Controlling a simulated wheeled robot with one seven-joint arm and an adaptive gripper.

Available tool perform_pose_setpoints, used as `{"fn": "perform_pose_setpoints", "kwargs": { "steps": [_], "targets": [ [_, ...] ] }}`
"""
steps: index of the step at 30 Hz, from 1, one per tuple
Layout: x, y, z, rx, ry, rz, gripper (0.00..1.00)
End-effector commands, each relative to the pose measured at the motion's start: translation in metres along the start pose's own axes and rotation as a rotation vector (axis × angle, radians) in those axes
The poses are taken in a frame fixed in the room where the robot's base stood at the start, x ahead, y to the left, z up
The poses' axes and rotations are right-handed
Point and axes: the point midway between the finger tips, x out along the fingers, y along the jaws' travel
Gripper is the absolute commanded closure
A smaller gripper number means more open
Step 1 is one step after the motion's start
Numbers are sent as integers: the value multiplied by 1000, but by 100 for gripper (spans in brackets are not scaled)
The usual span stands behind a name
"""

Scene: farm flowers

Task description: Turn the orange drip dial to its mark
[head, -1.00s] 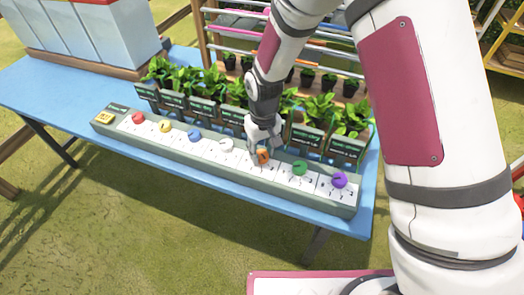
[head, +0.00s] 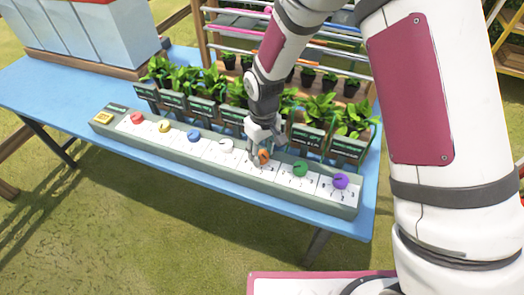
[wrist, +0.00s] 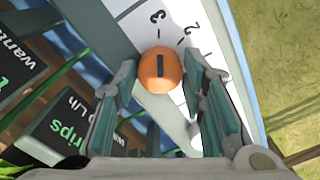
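The orange drip dial (head: 264,157) is on the long grey panel (head: 180,158), between the white and green dials. In the wrist view the orange dial (wrist: 160,71) shows a dark pointer line, roughly lined up with the tick by the printed 3; the 2 is to its right. My gripper (head: 263,148) is over the dial from behind. In the wrist view the gripper's fingers (wrist: 160,75) are apart, one on either side of the dial and close to it. I cannot tell whether they touch it. Which number is the target mark cannot be told.
The green dial (head: 300,168) and white dial (head: 226,145) are the neighbours on the panel. Potted plants with dark signs (head: 310,138) stand close behind it. The blue table (head: 60,95) is clear at the left front.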

Motion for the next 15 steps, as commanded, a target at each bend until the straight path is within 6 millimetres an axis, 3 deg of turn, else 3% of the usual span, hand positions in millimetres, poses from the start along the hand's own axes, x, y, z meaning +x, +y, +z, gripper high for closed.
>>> {"fn": "perform_pose_setpoints", "kwargs": {
  "steps": [11, 15],
  "targets": [
    [-1, 0, 0, 2, 0, 0, 46],
    [-13, 0, 0, 2, 1, 0, 46]
  ]
}}
